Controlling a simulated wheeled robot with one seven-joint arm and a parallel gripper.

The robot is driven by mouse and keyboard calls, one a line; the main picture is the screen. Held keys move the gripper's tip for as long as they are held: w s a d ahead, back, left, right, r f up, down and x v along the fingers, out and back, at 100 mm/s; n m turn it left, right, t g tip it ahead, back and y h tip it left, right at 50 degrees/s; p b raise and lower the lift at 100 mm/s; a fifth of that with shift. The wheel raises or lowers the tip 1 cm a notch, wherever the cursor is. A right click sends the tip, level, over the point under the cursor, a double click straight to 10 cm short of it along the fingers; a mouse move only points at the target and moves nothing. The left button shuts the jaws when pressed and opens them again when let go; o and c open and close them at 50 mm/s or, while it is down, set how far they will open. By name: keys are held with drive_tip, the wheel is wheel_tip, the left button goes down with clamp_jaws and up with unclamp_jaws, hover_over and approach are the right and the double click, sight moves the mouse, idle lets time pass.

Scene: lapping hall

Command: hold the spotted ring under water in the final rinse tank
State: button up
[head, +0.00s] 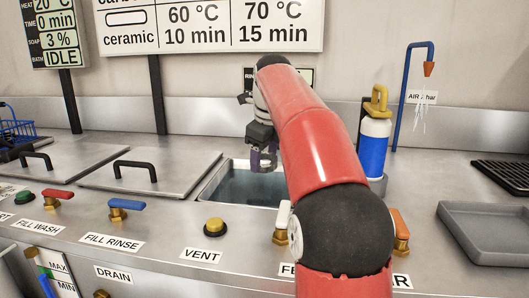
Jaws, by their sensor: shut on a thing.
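My gripper (264,158) is small in the head view, pointing down over the open tank (211,182). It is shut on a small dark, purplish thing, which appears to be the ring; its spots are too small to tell. The held thing is at about the height of the tank's back rim in the picture; I cannot tell whether it touches the water (248,190). The water looks grey-blue. My red arm hides the tank's right part. A sign (306,76) behind the arm starts with "RIN"; the rest is hidden.
Closed lids with black handles (135,166) lie left of the tank. Valves and a yellow VENT button (215,224) line the front. A blue-and-white bottle (374,142), a blue air pipe (404,80) and a grey tray (490,235) stand on the right.

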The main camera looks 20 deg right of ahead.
sight(265, 169)
wheel_tip(265, 169, down, 4)
drive_tip(key=b, duration=0.4)
drive_tip(key=shift+f, duration=0.1)
wheel_tip(265, 169, down, 10)
drive_tip(key=b, duration=0.7)
idle(6.1)
